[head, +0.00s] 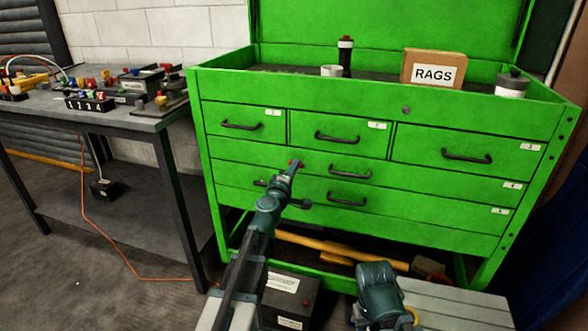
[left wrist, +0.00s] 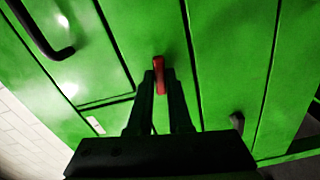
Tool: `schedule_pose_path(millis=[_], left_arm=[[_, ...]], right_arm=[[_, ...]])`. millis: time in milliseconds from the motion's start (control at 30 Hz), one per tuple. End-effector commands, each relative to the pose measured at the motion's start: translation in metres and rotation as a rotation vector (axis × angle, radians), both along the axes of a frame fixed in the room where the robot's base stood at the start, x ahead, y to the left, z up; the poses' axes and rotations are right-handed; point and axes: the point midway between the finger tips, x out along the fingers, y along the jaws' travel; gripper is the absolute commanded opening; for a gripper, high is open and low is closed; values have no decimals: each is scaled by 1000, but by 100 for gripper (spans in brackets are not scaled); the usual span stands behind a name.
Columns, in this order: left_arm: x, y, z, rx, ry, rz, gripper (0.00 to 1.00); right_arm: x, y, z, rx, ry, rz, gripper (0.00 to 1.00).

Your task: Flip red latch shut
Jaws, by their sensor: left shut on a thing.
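The red latch (head: 298,162) is a small red piece on the front of the green tool cabinet (head: 350,105), by the drawer fronts left of the middle. It also shows in the left wrist view (left wrist: 158,66), as a short red bar against the green front. My left gripper (head: 293,170) reaches up to the cabinet front and is shut on the red latch; its dark fingers (left wrist: 160,84) sit on either side of it. The fingers hide part of the latch. A teal part of my right arm shows at the lower right in the head view, but its gripper cannot be made out.
Drawer handles (head: 336,137) stick out around the left gripper. A box marked RAGS (head: 433,69) and a white container (head: 511,86) stand on the cabinet top. A dark workbench (head: 125,119) with parts stands at left. Hammers (head: 340,249) lie below the drawers.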

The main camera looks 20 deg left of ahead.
Motion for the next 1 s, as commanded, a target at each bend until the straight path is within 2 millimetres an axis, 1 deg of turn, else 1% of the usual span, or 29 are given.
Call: schedule_pose_path(millis=[200, 300, 600, 633, 700, 800, 1000], left_arm=[[0, 1, 0, -148, 5, 2, 0], [0, 1, 0, -193, 6, 2, 0], [0, 1, 0, -209, 7, 3, 0], [0, 1, 0, -208, 7, 3, 19], [0, 1, 0, -208, 7, 3, 32], [0, 1, 0, -207, 7, 2, 48], [0, 1, 0, -206, 7, 1, 48]], right_arm=[[0, 0, 0, 0, 0, 0, 48], [0, 0, 0, 0, 0, 0, 48], [0, 0, 0, 0, 0, 0, 48], [0, 0, 0, 0, 0, 0, 48], [0, 0, 0, 0, 0, 0, 48], [0, 0, 0, 0, 0, 0, 48], [0, 0, 0, 0, 0, 0, 48]])
